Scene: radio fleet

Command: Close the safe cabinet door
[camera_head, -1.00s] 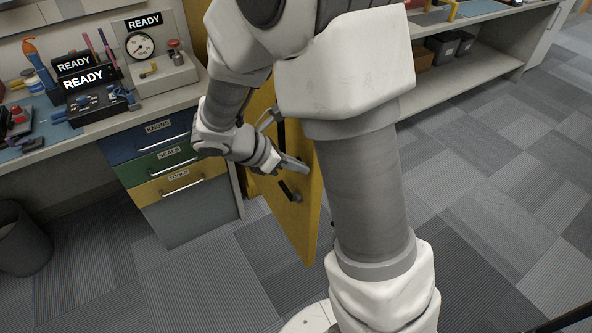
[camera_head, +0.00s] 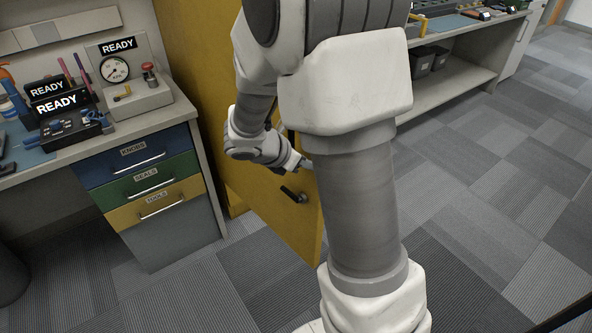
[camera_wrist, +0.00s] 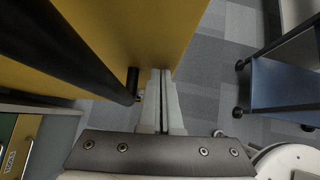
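The yellow safe cabinet door (camera_head: 270,215) stands at an angle beside my arm, with a black lever handle (camera_head: 294,194) low on its face. Yellow cabinet panelling (camera_head: 180,60) rises behind it to the left. My gripper (camera_head: 306,164) is at the door face just above the lever, partly hidden by my arm. In the wrist view my gripper's fingers (camera_wrist: 160,74) are together with nothing visible between them, and their tips overlap the door's yellow face (camera_wrist: 130,35). Whether they touch it I cannot tell. A long black bar (camera_wrist: 75,50) runs to the left of the fingers.
A drawer unit (camera_head: 150,185) under the workbench stands close to the door's left. A shelf bench (camera_head: 455,85) with dark bins is behind on the right. A wheeled cart with a blue shelf (camera_wrist: 285,85) shows in the wrist view. Carpet on the right (camera_head: 490,210) is clear.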

